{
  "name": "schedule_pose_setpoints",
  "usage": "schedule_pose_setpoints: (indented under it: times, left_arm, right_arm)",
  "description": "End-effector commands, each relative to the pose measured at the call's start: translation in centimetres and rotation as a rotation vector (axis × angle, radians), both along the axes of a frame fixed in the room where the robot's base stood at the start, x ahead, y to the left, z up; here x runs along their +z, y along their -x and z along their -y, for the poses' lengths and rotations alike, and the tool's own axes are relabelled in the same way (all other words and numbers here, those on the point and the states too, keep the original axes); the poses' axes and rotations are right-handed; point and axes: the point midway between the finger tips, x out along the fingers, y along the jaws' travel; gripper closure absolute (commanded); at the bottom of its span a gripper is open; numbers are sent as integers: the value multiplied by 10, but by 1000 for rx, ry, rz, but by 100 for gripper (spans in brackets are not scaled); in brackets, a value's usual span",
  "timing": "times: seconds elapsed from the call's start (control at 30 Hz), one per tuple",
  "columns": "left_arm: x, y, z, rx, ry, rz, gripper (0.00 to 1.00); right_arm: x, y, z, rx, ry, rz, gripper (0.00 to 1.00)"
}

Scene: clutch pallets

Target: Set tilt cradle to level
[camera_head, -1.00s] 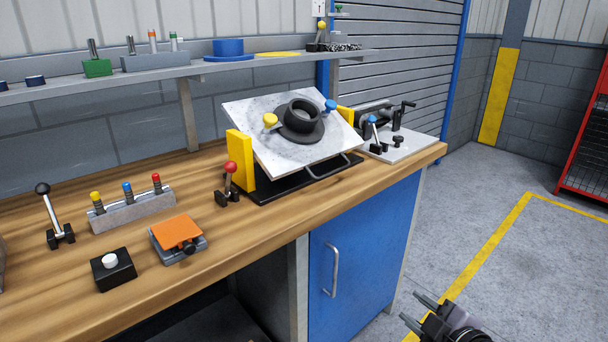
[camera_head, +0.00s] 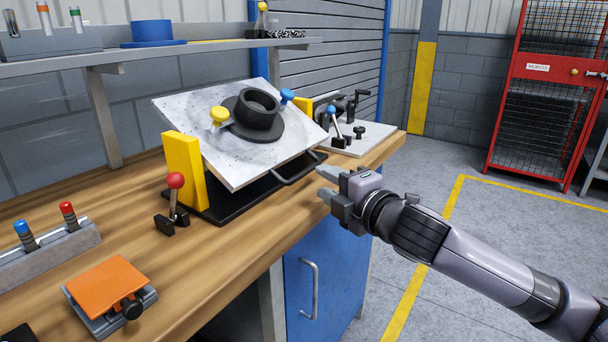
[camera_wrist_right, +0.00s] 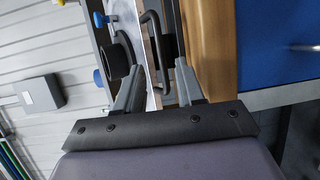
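The tilt cradle is a grey speckled plate (camera_head: 240,158) tilted down toward the front, between yellow side brackets (camera_head: 185,170) on a black base (camera_head: 222,208). A black flanged ring (camera_head: 257,110) sits on it between a yellow knob and a blue knob. A dark bar handle (camera_head: 299,170) runs along its front edge. My right gripper (camera_head: 322,183) is open and empty, just right of the handle. In the right wrist view the handle (camera_wrist_right: 153,45) lies ahead, between the lines of my open fingers (camera_wrist_right: 160,85). My left gripper is not in view.
A red-knobbed lever (camera_head: 175,195) stands on the bench left of the cradle. An orange-topped block (camera_head: 108,284) is nearer. A grey plate with a crank and a blue-knobbed lever (camera_head: 357,137) stands behind right. Floor right of the bench is clear.

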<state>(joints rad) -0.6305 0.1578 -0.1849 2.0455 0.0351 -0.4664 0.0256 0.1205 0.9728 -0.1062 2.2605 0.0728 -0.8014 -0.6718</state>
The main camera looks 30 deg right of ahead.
Motion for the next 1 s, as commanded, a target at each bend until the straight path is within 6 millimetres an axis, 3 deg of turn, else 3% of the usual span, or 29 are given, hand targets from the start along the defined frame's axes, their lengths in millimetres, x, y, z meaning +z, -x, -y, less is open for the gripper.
schedule_pose_setpoints:
  times: [0.5,0.9,0.93,1.0]
  left_arm:
    - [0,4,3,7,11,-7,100]
    - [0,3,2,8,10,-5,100]
    - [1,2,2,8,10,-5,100]
    - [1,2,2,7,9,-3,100]
  right_arm:
    - [-4,-54,-1,1,-3,1,62]
    - [-5,-60,-1,2,-2,-1,62]
    - [-5,-60,-1,2,-2,-1,65]
    - [-5,-60,-1,2,-2,-1,88]
